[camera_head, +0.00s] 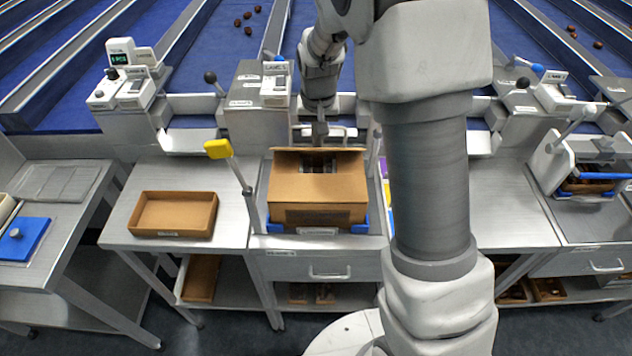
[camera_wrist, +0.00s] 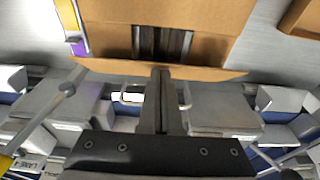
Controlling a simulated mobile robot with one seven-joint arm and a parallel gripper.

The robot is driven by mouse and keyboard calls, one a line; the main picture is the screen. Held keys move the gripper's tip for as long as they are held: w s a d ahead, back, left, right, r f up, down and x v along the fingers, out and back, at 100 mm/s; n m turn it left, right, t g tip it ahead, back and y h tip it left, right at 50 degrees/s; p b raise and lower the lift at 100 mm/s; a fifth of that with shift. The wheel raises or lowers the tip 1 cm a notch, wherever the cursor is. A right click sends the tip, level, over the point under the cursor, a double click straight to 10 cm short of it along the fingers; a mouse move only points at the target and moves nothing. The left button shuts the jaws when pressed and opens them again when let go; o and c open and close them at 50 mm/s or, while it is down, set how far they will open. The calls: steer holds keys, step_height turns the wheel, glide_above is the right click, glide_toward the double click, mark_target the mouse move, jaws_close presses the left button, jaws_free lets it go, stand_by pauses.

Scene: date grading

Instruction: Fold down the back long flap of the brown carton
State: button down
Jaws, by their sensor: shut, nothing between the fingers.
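The brown carton (camera_head: 290,192) stands on the bench, and its top also shows in the wrist view (camera_wrist: 108,32). Brown panels surround a dark central gap (camera_wrist: 178,42) in its top. The back long flap (camera_head: 340,152) rises along the carton's far edge. In the wrist view it is a narrow brown strip (camera_wrist: 105,66), seen almost edge-on. My gripper (camera_head: 320,136) is shut and empty, just behind that flap. In the wrist view its fingertips (camera_wrist: 160,74) overlap the flap's edge; I cannot tell whether they touch it.
A yellow-headed lever (camera_head: 218,149) stands close to the carton's left. A shallow brown tray (camera_head: 173,233) lies on the bench further left. Blue holders (camera_head: 275,227) sit at the carton's base. Grey machine housings stand behind. My arm hides the area right of the carton.

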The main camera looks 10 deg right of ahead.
steer(key=shift+f, duration=0.1)
stand_by(0.3)
steer(key=shift+f+b, duration=1.8)
steer(key=shift+f, duration=0.5)
step_height(320, 180, up, 11)
steer(key=p, duration=0.8)
steer(key=shift+r, duration=0.2)
